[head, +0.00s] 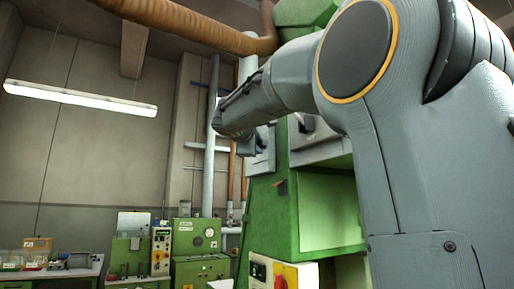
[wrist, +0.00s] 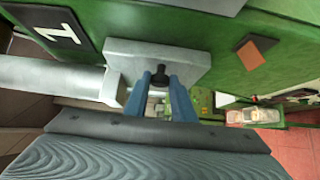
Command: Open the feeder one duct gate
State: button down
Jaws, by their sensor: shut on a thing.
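The feeder one duct gate (wrist: 190,62) is a flat grey plate in the wrist view, set against the green machine beside a grey duct pipe (wrist: 50,76). A black plate with a white "1" (wrist: 66,33) is at its upper left. My gripper (wrist: 158,80) has its two blue fingers on either side of a small dark knob (wrist: 160,70) on the plate and is shut on it. In the head view a grey plate (head: 264,160) shows below the end of my arm. My arm hides most of the fingers there.
The green feeder cabinet (head: 270,222) stands close on the right, with a yellow and red switch (head: 286,278) low down. An orange-brown tag (wrist: 250,55) is on the green panel. Benches with green machines (head: 196,262) stand at the back left.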

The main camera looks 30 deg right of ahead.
jog(key=c, duration=1.5)
grip_release()
jog(key=shift+s+a, duration=0.1)
jog(key=shift+s, duration=0.1)
jog(key=shift+b+v, duration=1.65)
jog(key=shift+v, duration=2.15)
jog(key=shift+f, duration=0.15)
